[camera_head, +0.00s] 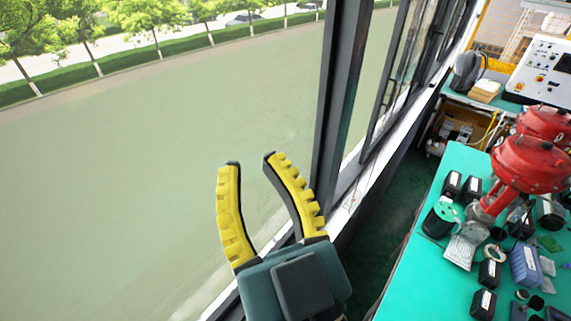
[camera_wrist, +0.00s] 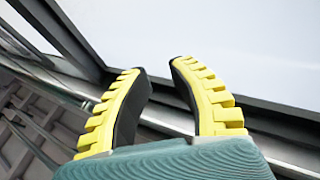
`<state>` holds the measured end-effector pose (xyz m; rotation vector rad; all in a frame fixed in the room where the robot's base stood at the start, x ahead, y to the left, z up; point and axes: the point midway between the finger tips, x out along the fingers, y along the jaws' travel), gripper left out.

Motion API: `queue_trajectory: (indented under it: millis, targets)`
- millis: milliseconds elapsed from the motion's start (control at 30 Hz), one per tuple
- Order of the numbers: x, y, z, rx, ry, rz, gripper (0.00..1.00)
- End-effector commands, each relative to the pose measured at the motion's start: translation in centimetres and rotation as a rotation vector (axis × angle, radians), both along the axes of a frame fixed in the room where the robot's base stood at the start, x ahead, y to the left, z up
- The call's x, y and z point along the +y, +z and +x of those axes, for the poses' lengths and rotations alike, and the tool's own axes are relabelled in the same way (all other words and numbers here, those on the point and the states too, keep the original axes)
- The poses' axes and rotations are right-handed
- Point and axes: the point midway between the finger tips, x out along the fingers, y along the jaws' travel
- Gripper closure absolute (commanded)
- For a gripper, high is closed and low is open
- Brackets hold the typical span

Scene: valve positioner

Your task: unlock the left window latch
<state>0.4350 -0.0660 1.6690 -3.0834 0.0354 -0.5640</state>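My gripper (camera_head: 251,163) is open and empty, with yellow ribbed fingers and black inner pads. In the head view it is in front of the large window (camera_head: 130,190), near the lower part of the dark window post (camera_head: 338,110). It also shows in the wrist view (camera_wrist: 157,66), with its fingertips near the dark frame corner (camera_wrist: 95,62) and the pale pane (camera_wrist: 215,35). I cannot make out the left window latch in either view; the gripper may hide it.
A green workbench (camera_head: 407,292) stands at the right with a red valve actuator (camera_head: 530,165) and several small dark boxes. A further bench at the back right holds a white control panel (camera_head: 545,70). A light window sill (camera_head: 375,170) runs along the frame; the floor between is clear.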

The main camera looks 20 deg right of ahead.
Motion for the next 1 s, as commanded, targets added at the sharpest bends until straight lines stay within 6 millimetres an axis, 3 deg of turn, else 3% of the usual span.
queue_trajectory:
  millis: [200,333,633,700,800,900,1000]
  targets:
    - [0.0,0.0,0.0,0.000,0.000,0.000,0.78]
    - [0.0,0.0,0.0,0.000,0.000,0.000,1.00]
    - [0.0,0.1,0.0,-0.002,-0.021,-0.054,1.00]
    - [-0.8,0.4,-0.4,-0.012,-0.102,-0.162,1.00]
    - [-4.5,0.2,-0.7,0.047,-0.392,-0.417,1.00]
    - [-7.4,-1.5,-1.1,0.191,-0.679,-0.710,1.00]
    - [-6.5,-4.3,-0.9,0.356,-0.880,-1.056,1.00]
